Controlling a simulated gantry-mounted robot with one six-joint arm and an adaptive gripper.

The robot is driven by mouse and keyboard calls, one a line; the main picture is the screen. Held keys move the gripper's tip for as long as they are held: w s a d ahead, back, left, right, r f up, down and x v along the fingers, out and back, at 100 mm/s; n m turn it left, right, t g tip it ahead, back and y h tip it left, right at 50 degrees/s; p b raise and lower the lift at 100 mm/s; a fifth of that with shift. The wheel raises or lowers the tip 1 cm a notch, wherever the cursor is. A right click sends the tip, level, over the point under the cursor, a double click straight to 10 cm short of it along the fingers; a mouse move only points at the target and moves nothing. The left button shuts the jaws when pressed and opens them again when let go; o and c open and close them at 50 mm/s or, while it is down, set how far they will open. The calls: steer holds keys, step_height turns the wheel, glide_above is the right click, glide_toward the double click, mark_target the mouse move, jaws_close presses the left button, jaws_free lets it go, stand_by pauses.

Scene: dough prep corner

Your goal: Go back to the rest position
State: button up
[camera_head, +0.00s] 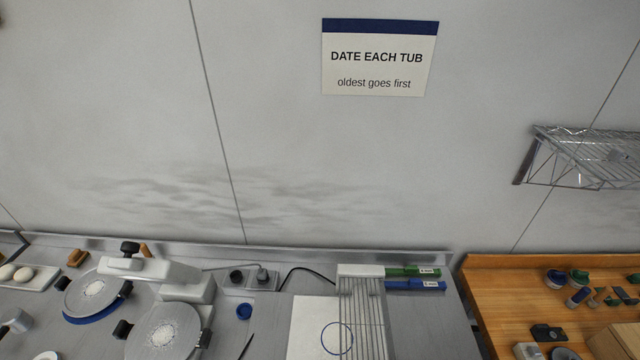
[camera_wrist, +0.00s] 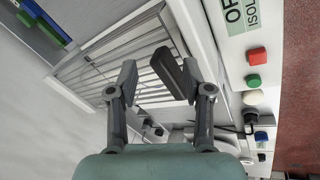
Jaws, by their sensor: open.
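My gripper (camera_wrist: 157,82) shows in the wrist view. In the head view the gripper is not seen.
Round plates with white powder (camera_head: 163,335) sit at the bench's left. A wooden table (camera_head: 500,300) holds small items at right. A wire shelf (camera_head: 590,158) juts from the wall. Red (camera_wrist: 257,56) and green (camera_wrist: 253,81) buttons line a front panel.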

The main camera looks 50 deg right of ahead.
steer(key=w+a+r+t, duration=0.3)
steer(key=w+a+r, duration=0.55)
steer(key=w, duration=0.25)
steer(key=w+a+r+m+t+y, duration=0.1)
steer(key=w+a+r+t, duration=0.25)
steer(key=a+r, duration=0.75)
steer(key=w+a+r+m+t+y, duration=0.1)
steer(key=w+a+r+t+y, duration=0.2)
steer(key=a+r, duration=0.8)
step_height(320, 180, down, 32)
steer(key=a+t+h+b, duration=0.1)
steer(key=b, duration=2.8)
steer(key=shift+w+a+r+b, duration=0.2)
steer(key=shift+a+r+b, duration=0.05)
steer(key=shift+a+b, duration=0.15)
step_height(320, 180, up, 27)
steer(key=p, duration=2.6)
steer(key=shift+f+p, duration=0.15)
steer(key=shift+p, duration=0.25)
steer(key=shift+d, duration=0.1)
